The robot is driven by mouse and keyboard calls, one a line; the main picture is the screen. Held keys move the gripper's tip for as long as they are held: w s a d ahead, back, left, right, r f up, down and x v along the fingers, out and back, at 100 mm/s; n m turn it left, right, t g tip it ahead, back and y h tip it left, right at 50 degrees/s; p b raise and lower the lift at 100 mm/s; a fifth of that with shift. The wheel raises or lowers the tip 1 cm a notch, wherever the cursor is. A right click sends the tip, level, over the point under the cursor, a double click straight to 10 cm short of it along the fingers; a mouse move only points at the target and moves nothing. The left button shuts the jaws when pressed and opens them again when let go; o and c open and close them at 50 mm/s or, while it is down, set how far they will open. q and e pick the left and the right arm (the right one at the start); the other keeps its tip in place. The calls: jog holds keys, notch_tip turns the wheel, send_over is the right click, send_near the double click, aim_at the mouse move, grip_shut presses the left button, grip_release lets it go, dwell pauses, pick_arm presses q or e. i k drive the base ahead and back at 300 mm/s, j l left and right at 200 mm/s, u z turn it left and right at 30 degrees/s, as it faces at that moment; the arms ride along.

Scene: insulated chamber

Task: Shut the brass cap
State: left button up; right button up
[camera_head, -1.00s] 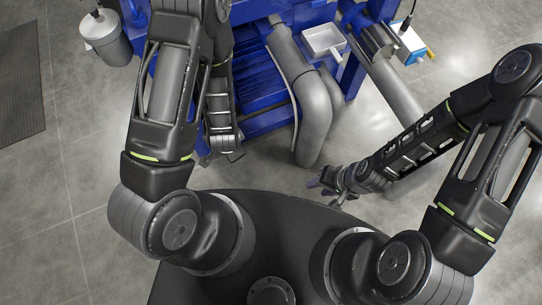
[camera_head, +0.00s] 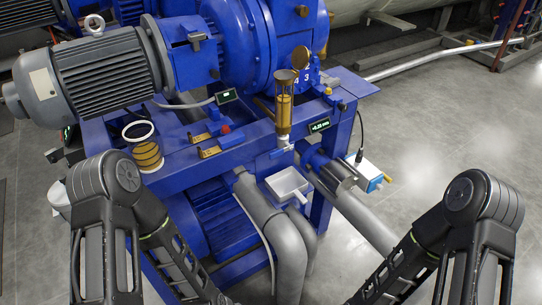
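A round brass disc (camera_head: 301,57), which looks like the brass cap, stands tilted up on the blue housing (camera_head: 275,30) near the painted numbers. I cannot tell how it is hinged. My two arms reach in from the lower left and lower right, well below the disc. Both grippers are hidden below the picture's bottom edge.
A grey motor (camera_head: 105,80) sits at the left of the blue bench. A brass-banded cup (camera_head: 147,155), a white ring (camera_head: 138,131), a white tray (camera_head: 287,185) and a white-blue box (camera_head: 364,172) are nearer. Grey pipes (camera_head: 285,240) run down front. Open floor lies right.

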aim_at(300, 56)
jog(key=l+u, duration=0.15)
jog(key=u, duration=0.25)
jog(key=l+u, duration=0.15)
jog(key=u, duration=0.3)
jog(key=k+l+u, duration=0.15)
jog(key=l, duration=0.3)
jog(key=l+u, duration=0.2)
jog(key=l, duration=0.25)
jog(key=k+l+u, duration=0.15)
jog(key=l, duration=0.25)
jog(key=k+l+u, duration=0.2)
jog(key=l, duration=0.2)
jog(key=k+l+u, duration=0.15)
jog(key=l, duration=0.2)
jog(key=k+l, duration=0.2)
jog(key=l, duration=0.2)
jog(key=k+l, duration=0.25)
jog(key=l, duration=0.2)
jog(key=k+l, duration=0.2)
jog(key=l, duration=0.2)
